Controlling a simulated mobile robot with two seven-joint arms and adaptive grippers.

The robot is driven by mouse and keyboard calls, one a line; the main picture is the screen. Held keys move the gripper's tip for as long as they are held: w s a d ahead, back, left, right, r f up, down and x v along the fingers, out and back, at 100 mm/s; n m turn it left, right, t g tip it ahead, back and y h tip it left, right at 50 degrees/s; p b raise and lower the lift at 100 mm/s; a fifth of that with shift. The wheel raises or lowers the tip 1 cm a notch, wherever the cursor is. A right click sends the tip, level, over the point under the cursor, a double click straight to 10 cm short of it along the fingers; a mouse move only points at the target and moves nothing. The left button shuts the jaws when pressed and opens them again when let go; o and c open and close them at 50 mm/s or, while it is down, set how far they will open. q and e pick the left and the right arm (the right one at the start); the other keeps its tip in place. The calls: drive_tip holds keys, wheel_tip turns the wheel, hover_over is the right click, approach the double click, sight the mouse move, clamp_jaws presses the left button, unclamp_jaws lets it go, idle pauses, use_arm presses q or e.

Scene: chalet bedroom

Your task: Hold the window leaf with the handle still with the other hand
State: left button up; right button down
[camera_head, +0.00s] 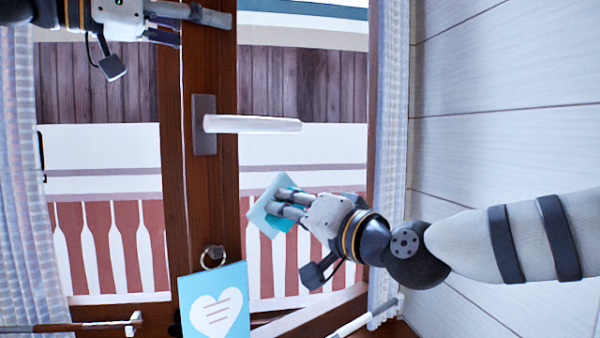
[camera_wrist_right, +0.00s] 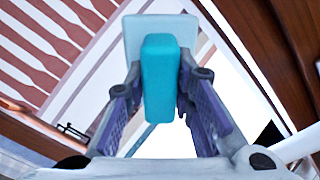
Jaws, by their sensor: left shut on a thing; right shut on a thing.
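The window leaf with the handle is the right-hand one, with a brown wooden frame (camera_head: 224,72) and a clear pane. Its white lever handle (camera_head: 255,124) points right from a grey plate. My left gripper (camera_head: 205,22) is at the top of the head view, its fingers across the upper part of this leaf's frame and shut on it. The exact contact is hard to see. My right gripper (camera_head: 285,204) is shut on a pale blue wiper (camera_head: 266,205), in front of the pane below the handle. In the right wrist view the wiper's teal grip (camera_wrist_right: 160,80) sits between the fingers.
A blue card with a white heart (camera_head: 215,305) hangs below a ring (camera_head: 213,257) on the frame. Curtains hang at left (camera_head: 22,180) and right (camera_head: 390,150). A white plank wall (camera_head: 500,100) stands at right. A railing shows outside.

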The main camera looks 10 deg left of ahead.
use_arm(q)
drive_tip(key=shift+d, duration=0.1)
use_arm(e)
drive_tip(key=v, duration=0.6)
idle(0.6)
use_arm(q)
drive_tip(key=o, duration=1)
